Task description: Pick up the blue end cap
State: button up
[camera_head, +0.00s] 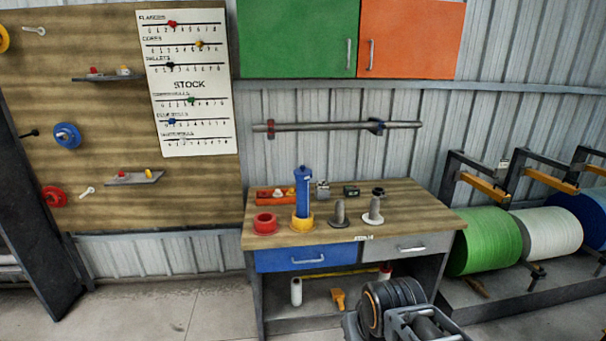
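A round blue flanged piece (67,135) hangs on the wooden wall board at the left; it looks like the blue end cap, though I cannot tell for sure. On the workbench a tall blue cylinder (303,193) stands upright in a yellow ring (302,223). My arm shows at the bottom, with grey end parts that seem to be my gripper (425,325). It is in front of the bench, well apart from the blue pieces. Its fingertips are not clear.
The workbench (410,212) also holds a red ring (265,223), two upright grey spindles (340,214) and small parts at the back. Large rolls (485,240) stand on a rack at the right. Open floor (180,305) lies left of the bench.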

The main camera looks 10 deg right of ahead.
aim_at(299, 173)
jog(key=u, duration=0.1)
jog(key=i, duration=0.85)
jog(key=u, duration=0.25)
